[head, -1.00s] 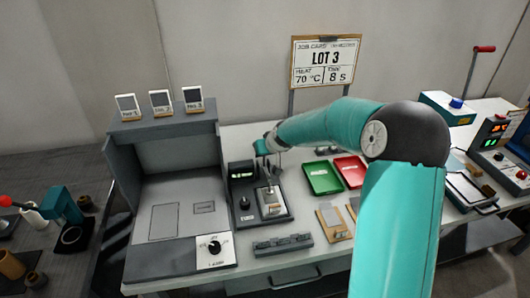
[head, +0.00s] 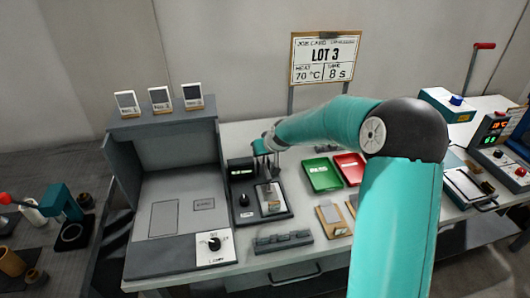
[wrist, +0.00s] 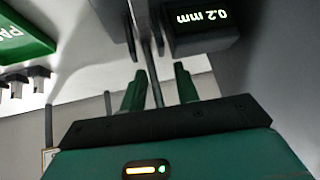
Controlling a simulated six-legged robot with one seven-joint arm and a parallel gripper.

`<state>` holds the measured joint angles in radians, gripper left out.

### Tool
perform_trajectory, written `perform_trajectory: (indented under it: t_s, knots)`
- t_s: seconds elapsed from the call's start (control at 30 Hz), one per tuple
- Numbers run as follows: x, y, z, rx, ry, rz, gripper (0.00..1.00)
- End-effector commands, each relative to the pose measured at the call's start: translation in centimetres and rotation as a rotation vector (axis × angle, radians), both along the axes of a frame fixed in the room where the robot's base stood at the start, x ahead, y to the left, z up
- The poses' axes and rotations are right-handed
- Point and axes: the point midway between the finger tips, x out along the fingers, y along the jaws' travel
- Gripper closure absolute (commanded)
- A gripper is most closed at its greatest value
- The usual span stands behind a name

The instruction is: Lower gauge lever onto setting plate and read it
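The gauge (head: 242,218) is a dark block on the bench, with a small lit display (head: 242,171) and a black knob. In the wrist view the display (wrist: 203,17) appears upside down and reads 0.2 mm. A pale setting plate (head: 270,203) sits on the gauge's base, below the lever. The grey gauge lever (wrist: 154,80) runs between my green fingers in the wrist view. My gripper (wrist: 160,80) has its fingers apart on either side of the lever, with a gap showing at the right. It also shows over the gauge in the head view (head: 266,153). Whether the lever touches the plate is hidden.
A green tray (head: 322,174) and a red tray (head: 350,168) lie right of the gauge. A grey booth (head: 165,150) stands to its left. A dark slotted block (head: 283,243) lies in front. A LOT 3 card (head: 326,60) stands behind.

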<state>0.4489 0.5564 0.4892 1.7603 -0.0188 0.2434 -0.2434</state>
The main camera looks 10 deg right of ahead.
Motion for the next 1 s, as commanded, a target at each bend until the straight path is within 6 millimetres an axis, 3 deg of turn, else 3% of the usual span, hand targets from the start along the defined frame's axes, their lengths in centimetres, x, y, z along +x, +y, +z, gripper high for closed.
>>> perform_trajectory:
  t_s: [1.0]
  knots:
    - [-5.4,-1.3,2.8,-0.002,-0.007,-0.003,0.69]
